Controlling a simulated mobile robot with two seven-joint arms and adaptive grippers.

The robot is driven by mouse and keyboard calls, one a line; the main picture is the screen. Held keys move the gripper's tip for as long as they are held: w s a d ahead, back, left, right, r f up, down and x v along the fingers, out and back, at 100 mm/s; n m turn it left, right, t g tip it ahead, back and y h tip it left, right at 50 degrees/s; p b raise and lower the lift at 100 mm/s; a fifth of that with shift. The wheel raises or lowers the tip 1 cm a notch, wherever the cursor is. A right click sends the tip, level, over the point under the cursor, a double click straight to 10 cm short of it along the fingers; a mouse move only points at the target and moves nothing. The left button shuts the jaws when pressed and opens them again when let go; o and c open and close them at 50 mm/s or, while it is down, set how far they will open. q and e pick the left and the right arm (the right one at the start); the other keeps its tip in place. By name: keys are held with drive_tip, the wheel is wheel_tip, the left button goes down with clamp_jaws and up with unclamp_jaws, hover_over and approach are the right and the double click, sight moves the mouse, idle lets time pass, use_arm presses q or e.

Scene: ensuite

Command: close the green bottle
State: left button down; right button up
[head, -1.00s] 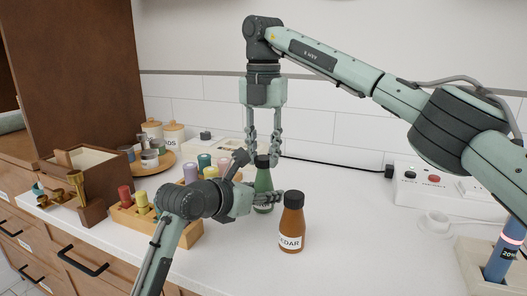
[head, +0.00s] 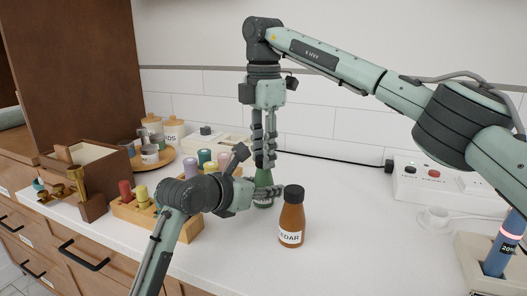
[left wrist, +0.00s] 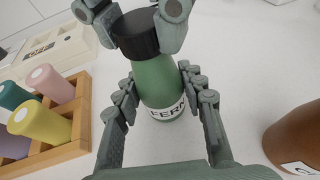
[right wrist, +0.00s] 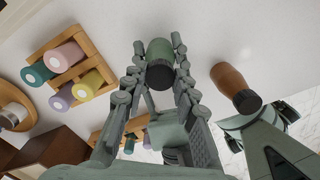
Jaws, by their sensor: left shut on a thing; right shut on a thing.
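The green bottle (head: 263,178) stands upright on the white counter. Its label reads FERN in the left wrist view (left wrist: 158,82). A black cap (left wrist: 136,33) sits on its neck. My left gripper (head: 270,191) reaches in from the side, shut on the bottle's body. My right gripper (head: 264,163) comes down from above, its fingers shut on the cap and hiding most of it in the head view. The cap also shows between the right fingers in the right wrist view (right wrist: 160,74). I cannot tell how far the cap is screwed on.
A brown bottle with a black cap (head: 292,220) stands close to the right of the green one. A wooden rack (head: 190,232) of coloured pegs lies to the left. A white power box (head: 430,183) is at the right. The counter's front middle is clear.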

drive_tip(key=m, duration=1.1)
drive_tip(key=o, duration=0.7)
drive_tip(key=shift+r, duration=2.25)
drive_tip(key=shift+c, duration=0.4)
